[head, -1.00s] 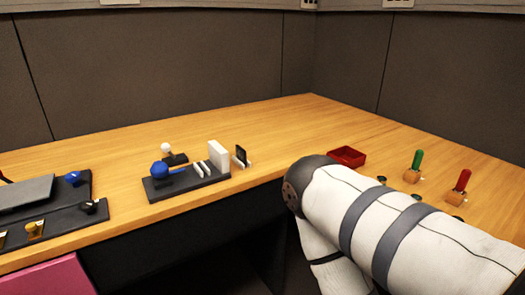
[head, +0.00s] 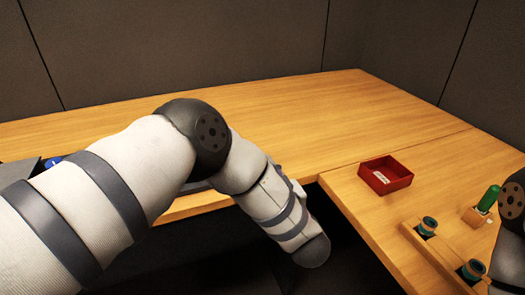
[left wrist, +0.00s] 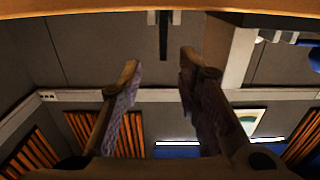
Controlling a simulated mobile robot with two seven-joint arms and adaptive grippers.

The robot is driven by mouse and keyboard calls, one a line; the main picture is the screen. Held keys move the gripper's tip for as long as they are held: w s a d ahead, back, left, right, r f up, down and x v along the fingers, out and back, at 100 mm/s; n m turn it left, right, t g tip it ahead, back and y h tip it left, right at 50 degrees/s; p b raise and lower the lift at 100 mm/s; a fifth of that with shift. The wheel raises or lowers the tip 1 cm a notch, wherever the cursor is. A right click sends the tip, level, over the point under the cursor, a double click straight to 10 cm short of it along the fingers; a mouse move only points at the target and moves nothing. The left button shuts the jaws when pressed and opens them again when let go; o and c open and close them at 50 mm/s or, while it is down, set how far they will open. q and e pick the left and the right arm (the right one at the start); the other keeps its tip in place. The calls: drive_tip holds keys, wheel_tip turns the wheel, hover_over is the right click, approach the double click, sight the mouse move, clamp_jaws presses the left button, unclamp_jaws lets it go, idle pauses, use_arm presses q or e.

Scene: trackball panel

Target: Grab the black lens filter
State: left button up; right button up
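In the left wrist view, which shows the scene upside down, a thin dark upright piece (left wrist: 163,38) stands on the desk. It looks like the black lens filter seen nearly edge-on, with small light parts of a holder at its base. My left gripper (left wrist: 160,68) is open and empty, with its fingers apart and pointing toward this piece; no contact shows. In the head view my left arm covers the place where the filter stood, and the left gripper does not show. My right gripper is out of view; only part of that arm shows at the right edge.
In the head view a red tray (head: 386,173), a green handle (head: 489,198) and round pegs (head: 428,226) are at right. The back desktop is clear.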

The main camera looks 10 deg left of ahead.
use_arm(q)
drive_tip(key=x, duration=0.8)
drive_tip(key=shift+a+f, duration=0.35)
drive_tip(key=shift+s, duration=0.1)
clamp_jaws()
